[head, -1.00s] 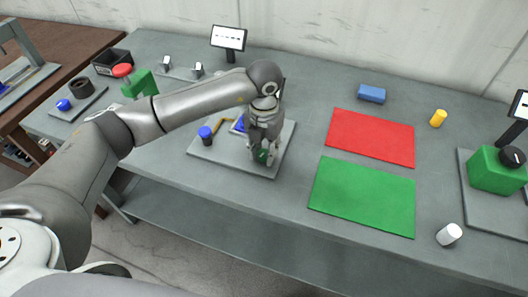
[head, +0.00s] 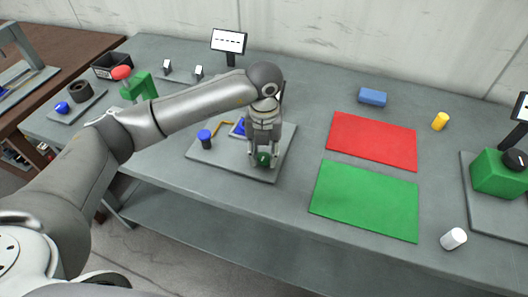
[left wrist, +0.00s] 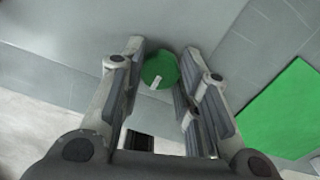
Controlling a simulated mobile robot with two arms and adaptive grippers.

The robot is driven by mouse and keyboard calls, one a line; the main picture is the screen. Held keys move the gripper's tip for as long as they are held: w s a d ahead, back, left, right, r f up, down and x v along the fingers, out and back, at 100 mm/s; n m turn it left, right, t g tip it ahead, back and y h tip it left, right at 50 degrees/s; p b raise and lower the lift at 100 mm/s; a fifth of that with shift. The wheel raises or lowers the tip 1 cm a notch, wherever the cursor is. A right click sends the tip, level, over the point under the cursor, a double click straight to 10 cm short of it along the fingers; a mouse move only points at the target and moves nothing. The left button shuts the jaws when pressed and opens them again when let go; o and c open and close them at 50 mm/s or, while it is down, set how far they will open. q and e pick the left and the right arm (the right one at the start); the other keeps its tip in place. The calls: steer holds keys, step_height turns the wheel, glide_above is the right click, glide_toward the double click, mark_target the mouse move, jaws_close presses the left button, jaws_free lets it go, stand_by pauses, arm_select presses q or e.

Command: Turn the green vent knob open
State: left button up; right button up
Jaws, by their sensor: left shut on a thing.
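The green vent knob (head: 263,159) stands near the front right of a grey plate (head: 222,166) on the table. In the left wrist view the knob (left wrist: 160,69) is a round green disc with a short white mark, between the fingertips. My left gripper (head: 263,161) points down over the knob and is shut on it; it also shows in the left wrist view (left wrist: 161,68). The fingers hide part of the knob in the head view. My right gripper is not in view.
A red mat (head: 372,140) and a green mat (head: 364,201) lie to the right. A green block (head: 497,173) with a black knob stands far right.

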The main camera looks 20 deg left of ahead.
mark_target(264, 156)
arm_select(q)
steer(key=shift+w+r, duration=0.1)
steer(key=o, duration=1)
step_height(264, 156, up, 12)
steer(key=shift+f, duration=0.1)
